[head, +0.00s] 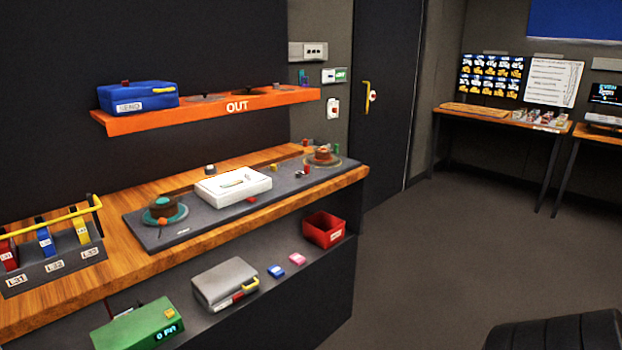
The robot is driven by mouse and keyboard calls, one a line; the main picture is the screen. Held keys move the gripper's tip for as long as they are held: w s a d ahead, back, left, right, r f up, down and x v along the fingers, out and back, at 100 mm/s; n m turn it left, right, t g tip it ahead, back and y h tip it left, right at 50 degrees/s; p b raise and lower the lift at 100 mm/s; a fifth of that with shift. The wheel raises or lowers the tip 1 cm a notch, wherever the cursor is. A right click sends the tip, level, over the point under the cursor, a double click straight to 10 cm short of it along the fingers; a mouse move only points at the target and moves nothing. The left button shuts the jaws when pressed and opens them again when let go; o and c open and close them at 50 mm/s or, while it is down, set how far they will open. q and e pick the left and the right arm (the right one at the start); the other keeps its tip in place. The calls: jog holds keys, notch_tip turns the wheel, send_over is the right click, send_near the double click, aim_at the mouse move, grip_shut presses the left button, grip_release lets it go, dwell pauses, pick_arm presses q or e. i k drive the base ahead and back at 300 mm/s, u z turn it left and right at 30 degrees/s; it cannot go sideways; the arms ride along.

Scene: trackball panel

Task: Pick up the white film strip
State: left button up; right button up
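I cannot make out a white film strip for certain. A white box (233,188) sits on the dark panel (205,222) on the wooden bench, with a small pale elongated mark or piece on its top that is too small to identify. To its left on the panel is a round reel-like device (165,212); a similar one (323,157) is at the panel's far right end. Neither of my grippers shows in the head view.
A rack (55,265) with red, blue and yellow items and a yellow bar stands at the bench's left. An orange OUT shelf (210,108) holds a blue case (138,97). Below are a grey case (225,283), green device (140,328) and red bin (323,230). Open floor lies right.

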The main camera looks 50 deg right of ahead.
aim_at(248, 178)
jog(key=z, duration=2.8)
jog(key=i, duration=3.2)
jog(key=u, duration=2.55)
